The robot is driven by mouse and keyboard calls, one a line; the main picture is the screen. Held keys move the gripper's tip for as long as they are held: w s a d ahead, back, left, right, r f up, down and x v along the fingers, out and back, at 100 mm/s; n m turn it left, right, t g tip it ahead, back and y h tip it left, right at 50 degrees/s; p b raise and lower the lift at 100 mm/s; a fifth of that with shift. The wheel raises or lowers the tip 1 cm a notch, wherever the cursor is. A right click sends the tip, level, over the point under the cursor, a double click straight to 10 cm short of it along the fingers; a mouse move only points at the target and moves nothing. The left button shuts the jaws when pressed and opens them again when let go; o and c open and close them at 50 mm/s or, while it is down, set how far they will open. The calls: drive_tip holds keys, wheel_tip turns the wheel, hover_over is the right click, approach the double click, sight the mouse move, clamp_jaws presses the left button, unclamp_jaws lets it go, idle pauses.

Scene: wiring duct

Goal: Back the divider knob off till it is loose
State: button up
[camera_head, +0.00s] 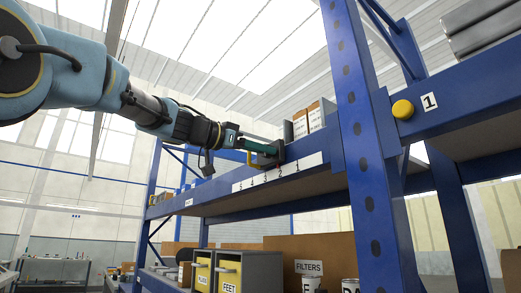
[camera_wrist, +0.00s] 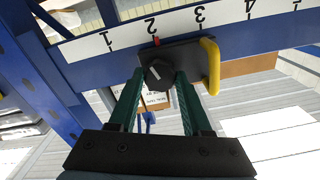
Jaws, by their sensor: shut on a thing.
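The divider knob (camera_wrist: 158,71) is dark with a pale line on its face. It sits on a black divider block (camera_wrist: 183,55) on the blue shelf beam, and the block also shows in the head view (camera_head: 280,151). A yellow handle (camera_wrist: 211,65) stands on the block's right side in the wrist view. A red pointer (camera_wrist: 156,41) lies by the 2 on the white number scale (camera_wrist: 104,42). My gripper (camera_head: 266,149) has its two green fingers on either side of the knob, shut on it. The knob is hidden in the head view.
A blue upright (camera_head: 357,140) stands right of the divider, with a yellow round button (camera_head: 403,109) and a label 1 beyond it. Boxes (camera_head: 314,116) stand on the shelf behind the beam. Bins (camera_head: 228,272) are on the shelf below. Open air lies left of the beam.

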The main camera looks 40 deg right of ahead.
drive_tip(key=shift+f+n+b, duration=0.1)
drive_tip(key=shift+n+b, duration=0.2)
clamp_jaws()
drive_tip(key=n+b, duration=0.2)
drive_tip(key=n, duration=2)
drive_tip(key=shift+w+n, duration=0.1)
drive_tip(key=shift+n, duration=0.3)
drive_tip(key=o, duration=1.2)
unclamp_jaws()
drive_tip(key=shift+o, duration=0.2)
drive_tip(key=shift+a, duration=0.1)
